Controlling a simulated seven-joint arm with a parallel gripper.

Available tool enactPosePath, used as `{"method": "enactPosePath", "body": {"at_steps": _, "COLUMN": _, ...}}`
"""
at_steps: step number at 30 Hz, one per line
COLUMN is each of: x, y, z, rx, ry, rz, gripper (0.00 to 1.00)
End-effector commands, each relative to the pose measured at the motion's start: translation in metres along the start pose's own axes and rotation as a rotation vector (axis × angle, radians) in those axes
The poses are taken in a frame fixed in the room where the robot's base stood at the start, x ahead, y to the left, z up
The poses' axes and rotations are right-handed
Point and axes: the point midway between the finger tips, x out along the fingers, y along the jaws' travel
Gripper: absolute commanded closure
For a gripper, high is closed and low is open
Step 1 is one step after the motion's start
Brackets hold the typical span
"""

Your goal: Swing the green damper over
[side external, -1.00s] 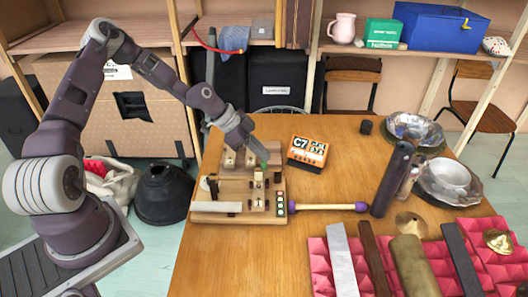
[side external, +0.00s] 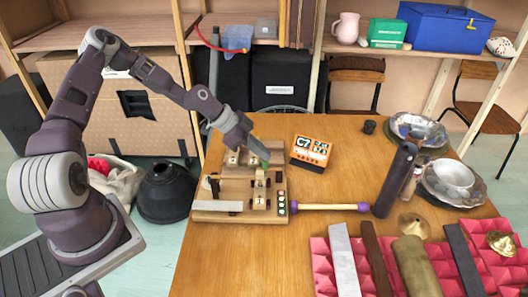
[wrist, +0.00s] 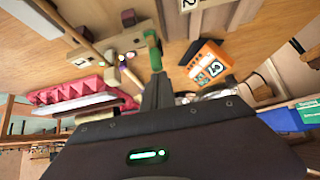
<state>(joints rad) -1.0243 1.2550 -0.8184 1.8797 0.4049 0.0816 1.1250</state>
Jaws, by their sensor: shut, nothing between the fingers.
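The green damper (side external: 265,164) is a small green piece on the wooden board (side external: 209,217), towards its right side. In the wrist view the green damper (wrist: 153,50) stands just beyond my fingertips. My gripper (side external: 262,155) points down and right at the damper from the upper left. In the wrist view my gripper (wrist: 157,80) has its fingers together with nothing between them. The fingertips are very close to the damper; I cannot tell whether they touch it. The fingers partly hide the damper in the side view.
An orange and black C7 box (side external: 310,152) stands right of the board. Pink foam (side external: 322,254) with several bars lies front right. Metal bowls (side external: 452,178) stand at the right. The table's middle is clear.

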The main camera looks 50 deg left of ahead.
Motion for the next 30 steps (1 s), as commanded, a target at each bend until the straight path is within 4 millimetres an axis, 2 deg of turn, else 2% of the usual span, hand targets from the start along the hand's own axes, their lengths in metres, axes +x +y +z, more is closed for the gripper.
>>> {"method": "enactPosePath", "body": {"at_steps": 1, "x": -0.002, "y": 0.002, "z": 0.024, "rx": -0.021, "ry": -0.045, "rz": 0.014, "gripper": 1.0}}
{"method": "enactPosePath", "body": {"at_steps": 8, "x": -0.011, "y": 0.002, "z": 0.018, "rx": -0.02, "ry": -0.041, "rz": 0.012, "gripper": 1.0}}
{"method": "enactPosePath", "body": {"at_steps": 12, "x": -0.039, "y": 0.0, "z": 0.01, "rx": -0.012, "ry": -0.023, "rz": 0.001, "gripper": 1.0}}
{"method": "enactPosePath", "body": {"at_steps": 28, "x": -0.085, "y": -0.002, "z": -0.038, "rx": -0.007, "ry": -0.021, "rz": -0.001, "gripper": 1.0}}
{"method": "enactPosePath", "body": {"at_steps": 30, "x": -0.088, "y": 0.004, "z": -0.043, "rx": -0.003, "ry": -0.035, "rz": 0.006, "gripper": 1.0}}
